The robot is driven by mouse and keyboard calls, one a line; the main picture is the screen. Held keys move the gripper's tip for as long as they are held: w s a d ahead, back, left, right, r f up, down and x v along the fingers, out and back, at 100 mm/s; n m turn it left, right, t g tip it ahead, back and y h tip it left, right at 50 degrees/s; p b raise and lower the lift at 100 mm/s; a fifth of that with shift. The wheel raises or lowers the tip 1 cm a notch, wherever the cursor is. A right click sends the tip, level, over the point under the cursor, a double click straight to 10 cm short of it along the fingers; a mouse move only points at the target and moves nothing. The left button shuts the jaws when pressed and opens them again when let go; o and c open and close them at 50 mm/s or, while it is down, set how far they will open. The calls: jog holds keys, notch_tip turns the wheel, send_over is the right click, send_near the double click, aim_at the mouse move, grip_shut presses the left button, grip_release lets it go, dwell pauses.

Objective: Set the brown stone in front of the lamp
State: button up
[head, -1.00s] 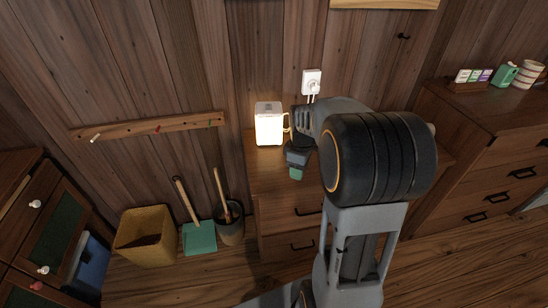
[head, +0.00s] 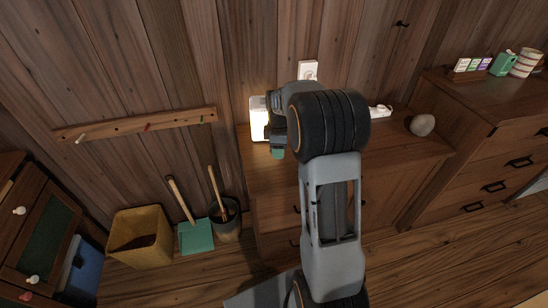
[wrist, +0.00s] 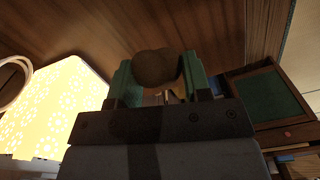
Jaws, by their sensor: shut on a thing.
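The brown stone (wrist: 157,67) is between the green fingertips of my gripper (wrist: 160,80) in the wrist view, and the gripper is shut on it. In the head view my gripper (head: 277,152) is low over the small cabinet, and the stone is hidden there. The glowing lamp (head: 258,122) stands at the back left of the cabinet top, partly covered by my gripper. It also shows bright yellow, close beside the gripper, at the left of the wrist view (wrist: 62,105). I cannot tell whether the stone touches the cabinet top.
The cabinet top (head: 400,145) has a pale round stone (head: 421,124) and a white power strip (head: 380,112) at the right. A taller dresser (head: 490,110) stands beyond it. A bin (head: 140,237), dustpan (head: 195,237) and bucket (head: 226,222) stand on the floor left.

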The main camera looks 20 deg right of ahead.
aim_at(275, 163)
jog(key=shift+w+a+f, duration=0.25)
jog(key=shift+w+f, duration=0.4)
jog(key=shift+f, duration=0.15)
jog(key=shift+w+a+f+b, duration=0.1)
jog(key=shift+f+b, duration=0.1)
jog(key=shift+f, duration=0.7)
jog(key=shift+w+f+b, duration=0.1)
jog(key=shift+f+b, duration=0.05)
jog(key=shift+f, duration=0.7)
jog(key=shift+f, duration=0.15)
jog(key=o, duration=1)
jog(key=shift+c, duration=0.2)
